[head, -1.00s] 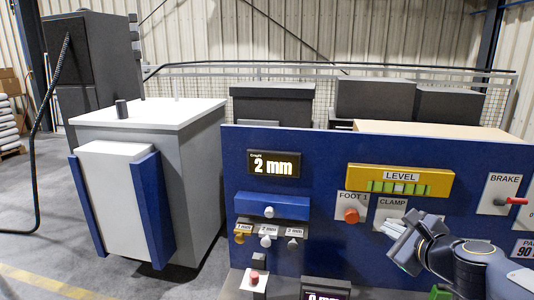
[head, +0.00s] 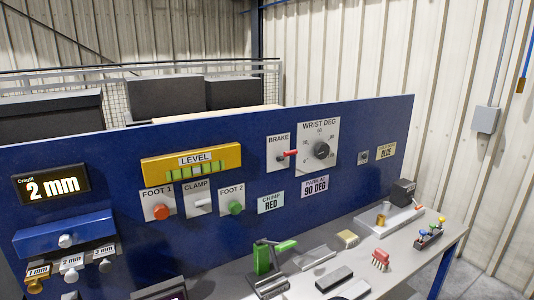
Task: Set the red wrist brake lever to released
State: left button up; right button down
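The red brake lever (head: 289,154) sits on a white plate labelled BRAKE (head: 278,147) on the blue panel (head: 360,125). Its handle sticks out to the right, roughly level. No released or engaged marking is readable beside it. The wrist dial (head: 320,150), a dark knob on a white plate labelled WRIST DEG, is just right of it. Neither gripper shows in the head view, and nothing touches the lever.
The panel also carries a yellow level gauge (head: 191,164), a red FOOT 1 button (head: 161,212), a CLAMP switch (head: 203,204) and a green FOOT 2 button (head: 235,208). Below, a grey bench (head: 421,261) holds a green-handled tool (head: 263,258) and several small items.

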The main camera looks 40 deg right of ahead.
aim_at(288, 154)
jog(key=z, duration=1.55)
